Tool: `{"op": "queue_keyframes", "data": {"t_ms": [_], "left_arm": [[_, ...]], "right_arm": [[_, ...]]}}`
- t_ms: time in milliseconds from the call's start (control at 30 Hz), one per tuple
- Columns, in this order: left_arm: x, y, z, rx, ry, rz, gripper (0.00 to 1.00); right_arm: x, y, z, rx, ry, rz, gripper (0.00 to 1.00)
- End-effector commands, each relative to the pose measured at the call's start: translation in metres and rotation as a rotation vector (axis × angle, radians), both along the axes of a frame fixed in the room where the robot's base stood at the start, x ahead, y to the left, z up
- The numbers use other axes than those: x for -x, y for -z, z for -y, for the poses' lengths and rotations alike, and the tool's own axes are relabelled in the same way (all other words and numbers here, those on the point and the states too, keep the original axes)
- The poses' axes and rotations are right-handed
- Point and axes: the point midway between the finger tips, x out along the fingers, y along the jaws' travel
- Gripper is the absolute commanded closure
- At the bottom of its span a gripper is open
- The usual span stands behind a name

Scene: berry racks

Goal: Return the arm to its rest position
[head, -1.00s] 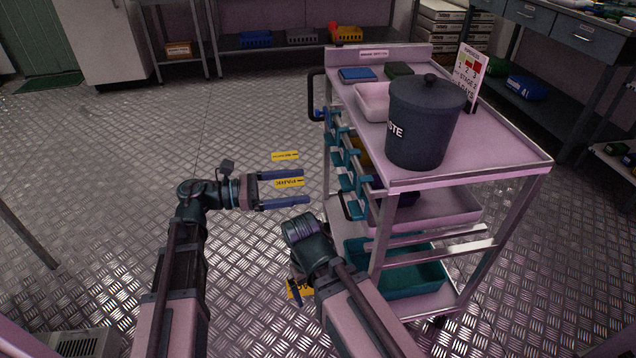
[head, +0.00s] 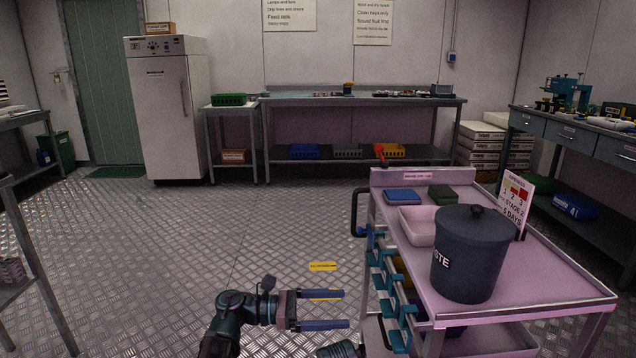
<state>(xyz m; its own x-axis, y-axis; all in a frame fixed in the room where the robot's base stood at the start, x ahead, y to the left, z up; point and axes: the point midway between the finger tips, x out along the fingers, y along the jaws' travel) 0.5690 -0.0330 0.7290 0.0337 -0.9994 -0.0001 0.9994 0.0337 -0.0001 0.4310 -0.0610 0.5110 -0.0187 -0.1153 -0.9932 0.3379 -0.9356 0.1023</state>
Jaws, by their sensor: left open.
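My left gripper (head: 322,310) shows at the bottom middle, with its two blue fingers apart and nothing between them. It points right, over the floor to the left of the cart. Only a small dark part of my right arm (head: 340,349) shows at the bottom edge, and its gripper is out of the frame.
A cart (head: 560,303) with a dark waste bin (head: 468,255) stands close on the right, with teal holders (head: 388,290) on its left side. A workbench (head: 362,100) and a white cabinet (head: 162,110) stand at the back wall. The floor (head: 170,240) on the left is clear.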

Motion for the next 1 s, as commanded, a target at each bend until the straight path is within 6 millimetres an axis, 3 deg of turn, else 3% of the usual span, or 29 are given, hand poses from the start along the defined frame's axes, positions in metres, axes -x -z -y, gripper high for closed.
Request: {"op": "queue_keyframes", "data": {"t_ms": [200,500,700,1000], "left_arm": [[-0.001,0.000,0.044,0.000,0.005,0.000,0.01],[-0.003,0.000,0.089,0.000,0.002,0.000,0.01],[-0.003,0.000,0.103,0.000,0.001,0.000,0.01],[-0.003,-0.001,0.105,0.000,0.000,0.000,0.01]], "right_arm": [[0.000,0.000,0.000,0.000,0.000,0.000,0.01],[0.000,0.000,0.000,0.000,0.000,0.000,0.01],[0.000,0.000,0.000,0.000,0.000,0.000,0.01],[0.000,-0.001,0.000,0.000,0.000,0.000,0.01]]}}
